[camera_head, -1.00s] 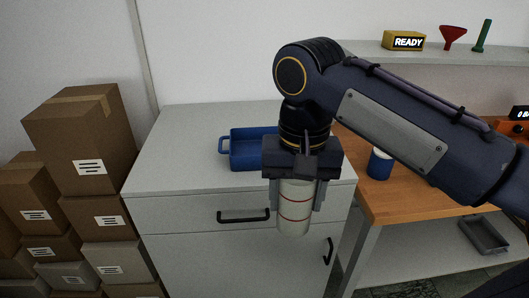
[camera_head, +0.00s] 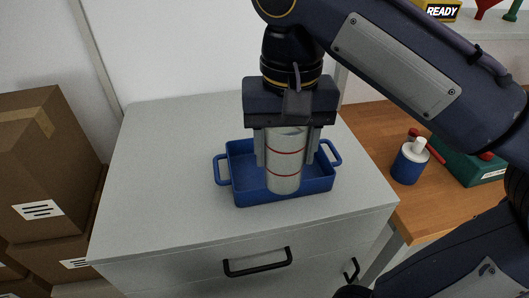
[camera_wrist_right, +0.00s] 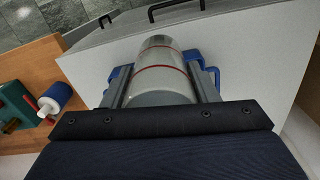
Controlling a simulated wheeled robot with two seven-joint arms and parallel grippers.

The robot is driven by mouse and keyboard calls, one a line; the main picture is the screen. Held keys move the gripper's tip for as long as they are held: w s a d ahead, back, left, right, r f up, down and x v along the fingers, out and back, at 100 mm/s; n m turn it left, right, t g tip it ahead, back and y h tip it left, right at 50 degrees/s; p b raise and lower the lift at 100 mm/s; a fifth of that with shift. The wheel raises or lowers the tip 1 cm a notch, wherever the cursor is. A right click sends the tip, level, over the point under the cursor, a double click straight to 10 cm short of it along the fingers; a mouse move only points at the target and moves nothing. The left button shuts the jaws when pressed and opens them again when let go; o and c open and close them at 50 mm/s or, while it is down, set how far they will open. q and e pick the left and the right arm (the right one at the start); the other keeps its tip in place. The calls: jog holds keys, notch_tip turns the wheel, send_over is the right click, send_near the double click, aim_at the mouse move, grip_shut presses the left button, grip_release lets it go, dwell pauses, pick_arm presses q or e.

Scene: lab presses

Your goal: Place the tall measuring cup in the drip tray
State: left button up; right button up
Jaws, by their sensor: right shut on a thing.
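The tall measuring cup (camera_head: 285,170) is a pale grey cylinder with red rings, held upright. My right gripper (camera_head: 286,150) is shut on it, one finger on each side. In the head view the cup overlaps the blue drip tray (camera_head: 238,192), which has a handle at each end and sits on the grey cabinet top. I cannot tell whether the cup's base touches the tray floor. In the right wrist view the cup (camera_wrist_right: 160,70) lies between the fingers, and parts of the tray (camera_wrist_right: 194,58) show beside it. My left gripper is not in view.
The cabinet top (camera_head: 150,180) is clear left of the tray. To the right, a wooden table (camera_head: 365,120) holds a blue and white bottle (camera_head: 409,162) and a green box (camera_head: 465,160). Cardboard boxes (camera_head: 45,170) are stacked at the left.

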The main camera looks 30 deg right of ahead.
jog(key=shift+w+d+f+b, duration=0.1)
jog(key=shift+w+d+f, duration=0.95)
jog(key=shift+w+f, duration=1.1)
jog(key=shift+w+d+f+b, duration=0.1)
jog(key=shift+w+d+f, duration=0.95)
jog(key=shift+w+f, duration=1.05)
jog(key=shift+w+d+f+b, duration=0.1)
jog(key=shift+w+d+f, duration=0.95)
jog(key=shift+w+f, duration=1.05)
jog(key=shift+s+f, duration=0.1)
jog(key=shift+f, duration=0.1)
jog(key=shift+f, duration=0.15)
jog(key=o, duration=1)
jog(key=shift+c, duration=0.2)
notch_tip(320, 180, up, 12)
jog(key=p, duration=0.2)
jog(key=shift+r, duration=0.25)
